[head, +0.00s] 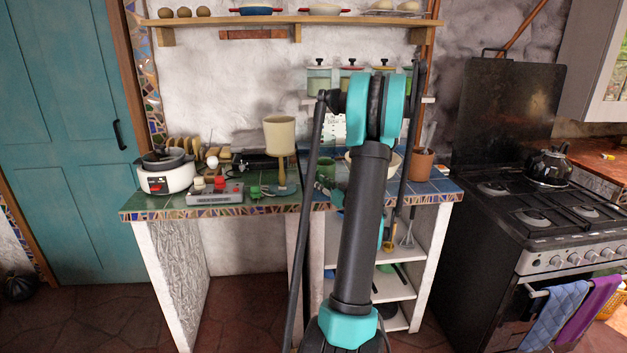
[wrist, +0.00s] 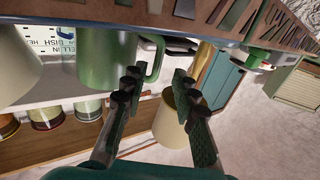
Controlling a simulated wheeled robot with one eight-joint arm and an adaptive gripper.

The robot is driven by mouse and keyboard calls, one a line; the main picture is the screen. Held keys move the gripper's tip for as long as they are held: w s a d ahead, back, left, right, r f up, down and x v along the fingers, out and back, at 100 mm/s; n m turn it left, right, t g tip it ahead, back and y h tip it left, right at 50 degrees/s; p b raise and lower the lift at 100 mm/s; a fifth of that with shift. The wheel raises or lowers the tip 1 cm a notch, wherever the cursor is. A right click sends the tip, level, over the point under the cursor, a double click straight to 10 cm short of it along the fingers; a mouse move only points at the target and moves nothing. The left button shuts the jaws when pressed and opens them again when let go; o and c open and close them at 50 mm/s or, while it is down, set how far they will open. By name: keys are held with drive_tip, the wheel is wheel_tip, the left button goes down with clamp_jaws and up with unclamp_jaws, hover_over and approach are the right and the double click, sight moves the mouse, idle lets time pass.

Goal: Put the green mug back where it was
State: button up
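The green mug (head: 326,166) stands on the tiled counter (head: 262,207), partly hidden behind my arm in the head view. In the wrist view, which is turned about upside down, the mug (wrist: 104,58) is large, just ahead and to the left, with its handle (wrist: 157,58) toward the middle. My gripper (wrist: 156,84) is open, with one finger on each side of the handle's picture position. I cannot tell whether the fingers touch the mug. In the head view my gripper (head: 326,188) shows only partly beside my arm.
A beige-shaded lamp (head: 279,134) stands left of the mug; its shade shows close to the fingers in the wrist view (wrist: 171,122). A pale bowl (head: 394,161) is to the right.

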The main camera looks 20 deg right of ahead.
drive_tip(key=v, duration=0.7)
drive_tip(key=s+a+f+g, duration=0.2)
drive_tip(key=a+g, duration=0.1)
drive_tip(key=a, duration=0.4)
drive_tip(key=s+a+f+g+y, duration=0.1)
drive_tip(key=s+a+f+g, duration=0.1)
drive_tip(key=a, duration=0.5)
drive_tip(key=s+a+f+g, duration=0.1)
drive_tip(key=s+a+g, duration=0.15)
drive_tip(key=a, duration=0.35)
drive_tip(key=s+a+f+m+g+h, duration=0.1)
drive_tip(key=s+f+g+h, duration=0.1)
drive_tip(key=s, duration=0.4)
drive_tip(key=s+a+f+m+g+h, duration=0.1)
drive_tip(key=s+a+f+h, duration=0.1)
drive_tip(key=s, duration=0.4)
drive_tip(key=s+a+f+m+g+h, duration=0.1)
drive_tip(key=s+f+g+h, duration=0.1)
drive_tip(key=s, duration=0.5)
drive_tip(key=shift+a+f+g, duration=0.3)
drive_tip(key=shift+f+g, duration=0.05)
drive_tip(key=shift+f, duration=0.45)
